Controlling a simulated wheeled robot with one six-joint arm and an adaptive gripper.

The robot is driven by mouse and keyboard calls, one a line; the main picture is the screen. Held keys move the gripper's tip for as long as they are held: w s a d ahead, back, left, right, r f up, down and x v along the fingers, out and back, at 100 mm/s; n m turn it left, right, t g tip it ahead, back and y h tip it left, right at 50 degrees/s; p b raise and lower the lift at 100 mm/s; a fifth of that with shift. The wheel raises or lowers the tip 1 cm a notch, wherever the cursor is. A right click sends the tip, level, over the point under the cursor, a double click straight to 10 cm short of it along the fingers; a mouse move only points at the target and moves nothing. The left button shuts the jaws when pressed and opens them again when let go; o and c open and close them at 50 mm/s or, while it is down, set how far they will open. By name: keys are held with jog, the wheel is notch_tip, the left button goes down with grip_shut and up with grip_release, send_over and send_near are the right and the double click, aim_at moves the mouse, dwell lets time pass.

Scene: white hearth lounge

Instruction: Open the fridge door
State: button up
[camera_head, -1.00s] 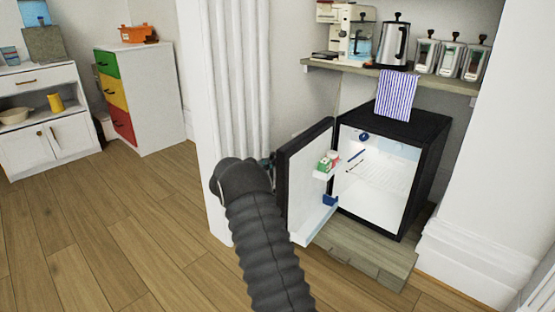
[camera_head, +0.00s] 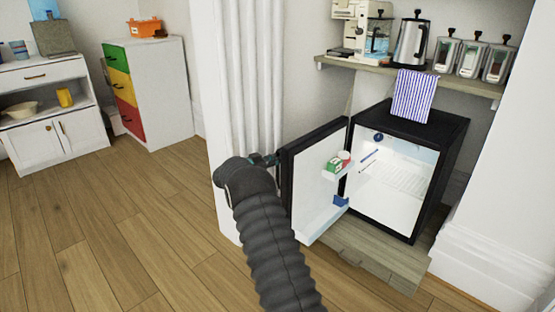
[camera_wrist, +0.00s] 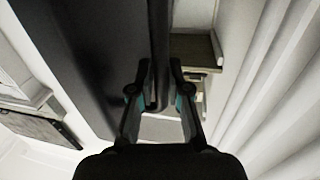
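The small black fridge (camera_head: 448,150) stands in the alcove, its lit white interior showing. Its door (camera_head: 313,190) is swung wide open to the left, the white inner side with shelves facing the room. In the head view my gripper (camera_head: 268,160) is at the outer side of the door near its free edge, mostly hidden behind my arm. In the wrist view my gripper (camera_wrist: 159,72) has one finger on each side of a dark vertical handle bar (camera_wrist: 159,35) and appears closed on it. The dark outer door face (camera_wrist: 85,60) fills the left.
A small carton (camera_head: 335,163) sits on a door shelf. The wooden floor (camera_head: 90,225) at left is clear.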

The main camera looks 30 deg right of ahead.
jog(key=shift+o, duration=1.3)
jog(key=shift+s+d, duration=0.1)
jog(key=shift+d, duration=0.15)
jog(key=s+a, duration=0.1)
jog(key=a, duration=1.1)
jog(key=shift+s+a, duration=0.25)
jog(key=shift+s, duration=0.1)
